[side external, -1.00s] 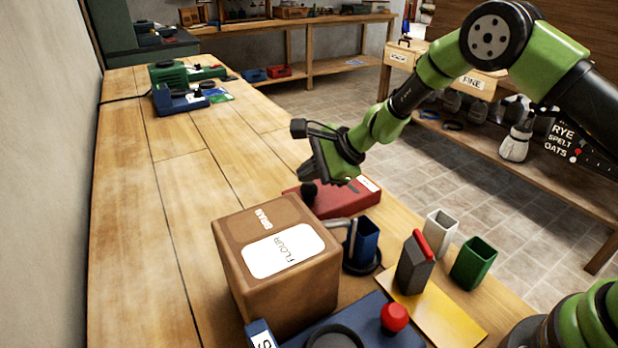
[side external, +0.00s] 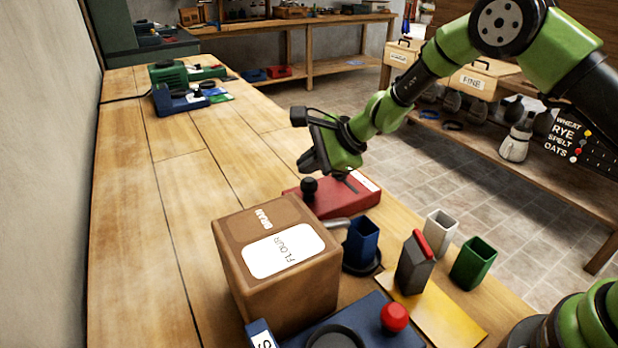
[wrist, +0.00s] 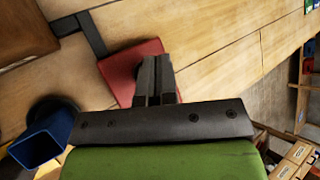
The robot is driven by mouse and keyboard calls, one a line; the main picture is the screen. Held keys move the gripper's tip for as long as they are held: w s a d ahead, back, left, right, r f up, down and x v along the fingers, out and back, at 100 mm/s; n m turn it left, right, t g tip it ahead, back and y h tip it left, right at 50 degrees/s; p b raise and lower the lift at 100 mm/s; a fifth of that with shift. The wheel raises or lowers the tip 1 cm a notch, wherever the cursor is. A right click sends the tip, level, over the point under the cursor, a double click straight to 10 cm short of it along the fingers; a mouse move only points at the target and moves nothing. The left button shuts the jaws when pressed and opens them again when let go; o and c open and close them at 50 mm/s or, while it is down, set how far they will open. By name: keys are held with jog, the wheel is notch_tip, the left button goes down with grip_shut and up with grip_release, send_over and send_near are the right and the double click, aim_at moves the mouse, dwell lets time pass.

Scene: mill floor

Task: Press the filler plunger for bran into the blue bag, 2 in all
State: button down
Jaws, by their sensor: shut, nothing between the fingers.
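The brown filler box (side external: 290,300) stands on the bench, with BRAN and FLOUR labels on top. Past its far side lies a red base (side external: 340,203) with a black plunger knob (side external: 309,186), which stands up. The blue bag (side external: 363,240), an open-topped blue holder, stands beside the box near a grey spout (side external: 338,224); its inside is too dark to judge. My gripper (side external: 306,162) is shut and empty, a little above the black knob and apart from it. In the wrist view my fingers (wrist: 156,62) overlap the red base (wrist: 128,62); the knob is hidden there.
A blue base with a red knob (side external: 394,317) is at the front. A dark block with a red top (side external: 415,265) stands on a yellow mat (side external: 450,315), near white (side external: 440,232) and green (side external: 473,262) holders.

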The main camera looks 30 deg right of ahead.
aim_at(310, 181)
jog(key=shift+r, duration=0.2)
jog(key=shift+r, duration=2.5)
dwell(0.8)
notch_tip(310, 181, up, 4)
jog(key=shift+f, duration=0.1)
jog(key=shift+f, duration=0.15)
jog(key=shift+f, duration=4.3)
jog(key=shift+f, duration=0.4)
